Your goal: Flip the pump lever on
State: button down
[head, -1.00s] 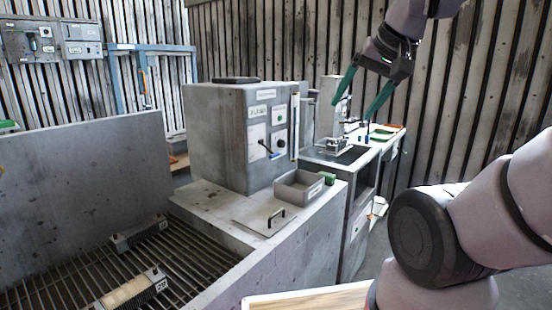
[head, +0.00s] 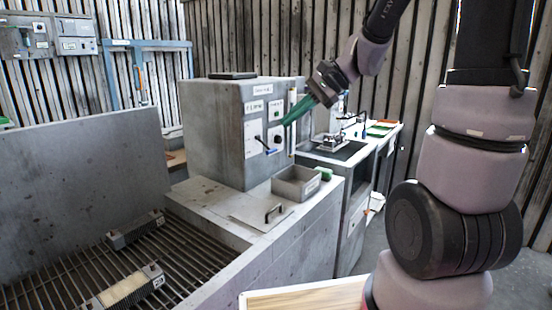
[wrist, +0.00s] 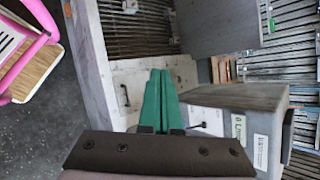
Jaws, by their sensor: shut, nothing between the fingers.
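The grey control box (head: 215,130) stands on the concrete ledge, with labels and controls on its front panel. A small black lever (head: 259,140) sticks out low on that panel, with a blue piece beside it; I cannot read which label is the pump's. In the wrist view a thin black lever (wrist: 199,127) shows beside the box. My gripper (head: 286,123) is shut and empty, its green fingers together in front of the panel's upper right part, above and right of the lever. I cannot tell if they touch the panel. The wrist view shows the closed fingers (wrist: 160,72).
An open grey bin (head: 297,183) and a plate with a handle (head: 262,211) lie on the ledge below the box. A vertical gauge tube (head: 293,120) stands at the panel's right edge. A slatted grate (head: 165,265) with two blocks is at the left.

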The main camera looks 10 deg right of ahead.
aim_at(265, 145)
jog(key=w+f+m+t+y, duration=0.35)
jog(key=w+f+m, duration=0.55)
jog(key=w, duration=0.6)
jog(key=w+d+f+m+t, duration=0.3)
jog(key=w+f+m, duration=0.1)
jog(key=f, duration=0.4)
jog(key=w+d+f+m+t+h, duration=0.1)
jog(key=w+d+f+m+t, duration=0.2)
jog(key=f, duration=0.4)
jog(key=shift+w+d+f+m, duration=0.4)
jog(key=shift+w+d, duration=0.35)
jog(key=shift+w, duration=0.4)
jog(key=shift+h, duration=0.25)
jog(key=w+a+r, duration=0.2)
jog(key=w+a, duration=0.4)
jog(key=shift+w+a+r, duration=0.2)
jog(key=shift+w+r, duration=0.05)
jog(key=shift+r, duration=0.05)
jog(key=shift+r, duration=0.1)
